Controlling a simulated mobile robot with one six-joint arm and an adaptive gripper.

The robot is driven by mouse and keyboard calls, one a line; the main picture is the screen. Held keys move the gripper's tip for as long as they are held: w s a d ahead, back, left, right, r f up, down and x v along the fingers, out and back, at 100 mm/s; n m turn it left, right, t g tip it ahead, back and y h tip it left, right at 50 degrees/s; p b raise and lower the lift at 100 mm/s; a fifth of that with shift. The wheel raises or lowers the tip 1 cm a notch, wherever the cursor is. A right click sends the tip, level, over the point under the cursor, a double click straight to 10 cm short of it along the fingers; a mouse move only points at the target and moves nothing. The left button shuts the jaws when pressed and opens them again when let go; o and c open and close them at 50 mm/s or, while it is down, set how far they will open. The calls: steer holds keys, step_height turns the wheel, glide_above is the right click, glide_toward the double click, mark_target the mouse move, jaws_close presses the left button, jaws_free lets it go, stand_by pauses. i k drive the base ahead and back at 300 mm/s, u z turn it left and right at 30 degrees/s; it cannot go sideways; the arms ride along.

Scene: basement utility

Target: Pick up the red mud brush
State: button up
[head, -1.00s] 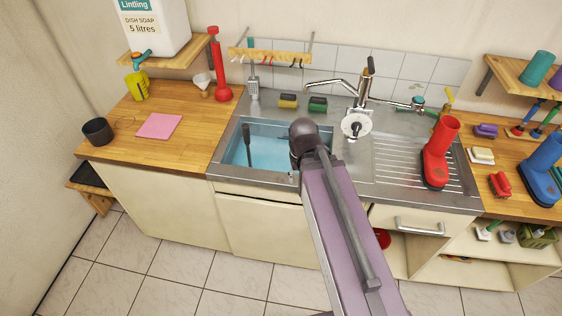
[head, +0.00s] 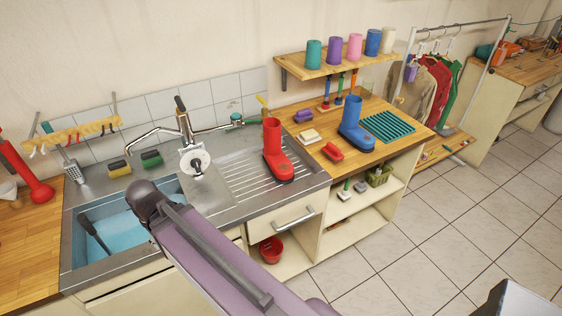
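A small red brush (head: 333,151) lies on the wooden counter (head: 310,165) right of the sink, between the red boot (head: 277,155) and the blue boot (head: 355,127). It looks like the red mud brush, with nothing on top of it. My purple arm link with its dark rounded joint crosses in front of the sink, left of the brush. My gripper's fingers do not show.
A cream brush or block (head: 309,136) and a purple one (head: 303,116) lie near the red brush. A teal ribbed mat (head: 388,127) is right of the blue boot. A shelf with colored cups (head: 314,55) hangs above. The tiled floor (head: 440,210) at right is clear.

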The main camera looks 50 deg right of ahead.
mark_target(333, 152)
steer(key=z, duration=1.2)
steer(key=k, duration=0.5)
steer(key=z, duration=0.6)
steer(key=i, duration=0.55)
steer(key=u, duration=0.05)
